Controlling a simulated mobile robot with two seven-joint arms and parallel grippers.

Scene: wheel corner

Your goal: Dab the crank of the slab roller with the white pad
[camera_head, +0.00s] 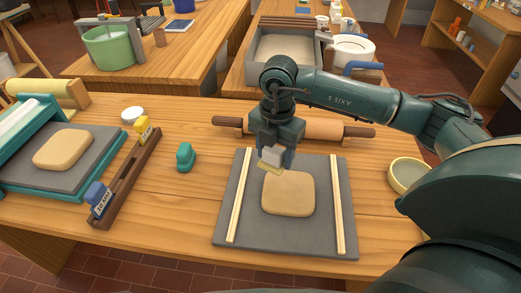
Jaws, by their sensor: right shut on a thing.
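My right gripper (275,152) points down above the top edge of the grey board. It is shut on the white pad (271,156), a small white block with a pale yellowish underside. The pad is just above or beside the upper left edge of a clay slab; whether it touches cannot be told. The slab roller (17,117) is the teal machine at the far left, partly cut off by the picture edge, well away from the pad. I cannot make out its crank clearly. My left gripper is not in view.
A clay slab (289,194) lies on the grey board (290,240) between two wooden strips. A rolling pin (230,125) lies behind it. A wooden rack (128,178) holds yellow and blue blocks. A small teal object (185,157) and a bowl (407,176) stand nearby.

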